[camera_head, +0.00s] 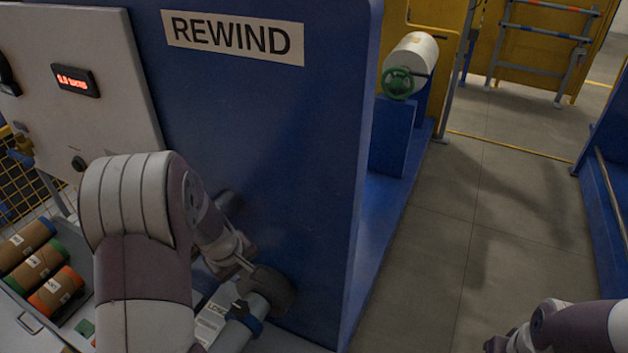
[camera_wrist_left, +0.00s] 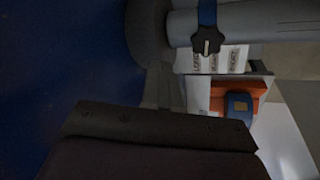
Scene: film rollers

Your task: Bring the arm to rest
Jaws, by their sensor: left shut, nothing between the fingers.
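My left arm rises from the bottom left of the head view, bends, and reaches down to the right. My left gripper (camera_head: 246,264) is shut and empty, close in front of the blue REWIND panel (camera_head: 265,130). Its fingers (camera_wrist_left: 165,88) show in the left wrist view, beside a grey shaft (camera_wrist_left: 262,25) with a dark round end. I cannot tell whether they touch it. The shaft carries a blue collar with a black knob (camera_wrist_left: 207,45). My right arm enters at the lower right; its dark end (camera_head: 497,343) is cut by the lower edge, and its fingers cannot be made out.
Brown rolls with coloured ends (camera_head: 40,262) lie in a tray at the left, below a grey control box (camera_head: 75,75). The grey floor (camera_head: 475,215) between the blue machines is clear.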

